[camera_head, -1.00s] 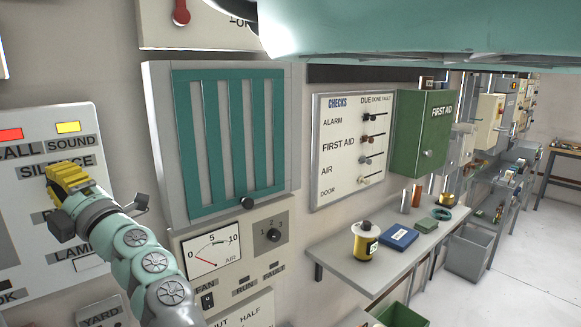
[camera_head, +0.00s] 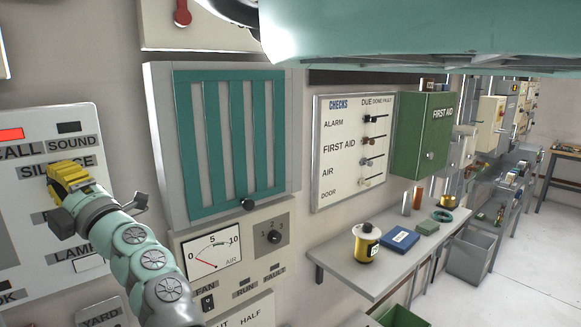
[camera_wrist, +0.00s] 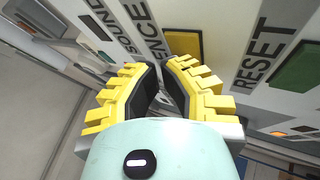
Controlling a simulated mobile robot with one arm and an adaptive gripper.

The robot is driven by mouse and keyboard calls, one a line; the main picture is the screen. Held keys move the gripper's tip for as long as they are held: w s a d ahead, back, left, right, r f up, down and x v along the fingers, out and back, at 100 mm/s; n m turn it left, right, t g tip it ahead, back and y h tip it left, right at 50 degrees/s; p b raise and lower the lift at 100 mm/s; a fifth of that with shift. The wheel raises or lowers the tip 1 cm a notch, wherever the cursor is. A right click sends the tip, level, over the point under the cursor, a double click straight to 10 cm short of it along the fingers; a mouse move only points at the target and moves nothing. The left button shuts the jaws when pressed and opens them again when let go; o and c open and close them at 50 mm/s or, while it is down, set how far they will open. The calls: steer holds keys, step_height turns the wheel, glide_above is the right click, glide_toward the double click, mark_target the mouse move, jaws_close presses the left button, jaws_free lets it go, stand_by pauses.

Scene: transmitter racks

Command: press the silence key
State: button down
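The silence key is a dull yellow square key (camera_wrist: 186,43) beside the partly covered SILENCE label (camera_wrist: 150,28) in the wrist view. In the head view my gripper covers it, below the SILENCE label (camera_head: 40,168). My gripper (camera_wrist: 160,70) has yellow ribbed fingers with black pads, tips drawn together with only a narrow gap and nothing between them. It also shows in the head view (camera_head: 62,172), at the panel face. The tips are close to the key's lower edge; I cannot tell whether they touch. The SOUND lamp (camera_head: 69,127) is dark and the CALL lamp (camera_head: 10,135) is red.
A green key (camera_wrist: 298,66) sits beside the RESET label (camera_wrist: 263,45), right of the silence key. Right of the panel are a teal-slatted grille (camera_head: 230,140), an air gauge (camera_head: 214,252) and a checks board (camera_head: 350,150). A shelf (camera_head: 345,270) juts out further right.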

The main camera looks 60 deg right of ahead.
steer(key=shift+s, duration=0.1)
stand_by(0.3)
steer(key=shift+s+a, duration=0.15)
steer(key=shift+s, duration=0.5)
steer(key=shift+s+a+p, duration=0.15)
steer(key=shift+s+a, duration=0.05)
steer(key=shift+s, duration=0.6)
steer(key=shift+s+a+p, duration=0.2)
steer(key=shift+s+a, duration=0.05)
steer(key=shift+s, duration=0.55)
steer(key=shift+s+a+p, duration=0.15)
steer(key=shift+s+a, duration=0.05)
steer(key=shift+s, duration=0.6)
steer(key=shift+a, duration=0.15)
